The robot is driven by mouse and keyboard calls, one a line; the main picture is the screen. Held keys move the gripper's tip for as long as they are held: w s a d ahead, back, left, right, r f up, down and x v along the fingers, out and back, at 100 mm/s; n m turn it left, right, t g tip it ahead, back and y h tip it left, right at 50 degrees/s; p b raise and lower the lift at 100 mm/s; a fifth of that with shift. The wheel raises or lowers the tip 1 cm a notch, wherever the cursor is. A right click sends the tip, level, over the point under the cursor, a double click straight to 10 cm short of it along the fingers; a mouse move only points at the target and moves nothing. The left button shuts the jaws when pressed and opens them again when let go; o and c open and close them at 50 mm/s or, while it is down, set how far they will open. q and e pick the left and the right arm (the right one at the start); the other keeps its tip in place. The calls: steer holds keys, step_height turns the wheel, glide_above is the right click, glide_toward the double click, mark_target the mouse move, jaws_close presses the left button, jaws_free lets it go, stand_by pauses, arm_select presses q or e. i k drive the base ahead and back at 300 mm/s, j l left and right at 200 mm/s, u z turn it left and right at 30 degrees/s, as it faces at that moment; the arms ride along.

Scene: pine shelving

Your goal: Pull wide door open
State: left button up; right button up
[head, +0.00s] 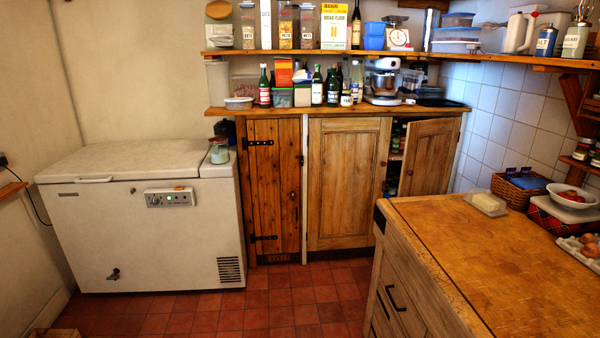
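The widest cupboard door is the middle pine panel door (348,190) under the wooden counter. It looks shut, with a small knob near its right edge. To its right, another pine door (430,158) stands ajar, with a dark gap on its left showing items on shelves inside. To its left is a narrower, darker plank door (272,185) with black strap hinges, which looks shut. Neither of my grippers is in view.
A white chest freezer (130,235) stands at the left. A wood-topped island (490,265) with drawers fills the right foreground. Red tiled floor (290,300) is clear before the middle door. Bottles and a mixer (383,82) crowd the counter above.

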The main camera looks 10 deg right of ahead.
mark_target(348, 156)
steer(key=i, duration=2.5)
steer(key=i+l+z, duration=0.1)
steer(key=i+z, duration=0.25)
steer(key=i, duration=0.15)
steer(key=i+z, duration=0.35)
steer(key=i+j+z, duration=0.3)
steer(key=i, duration=0.25)
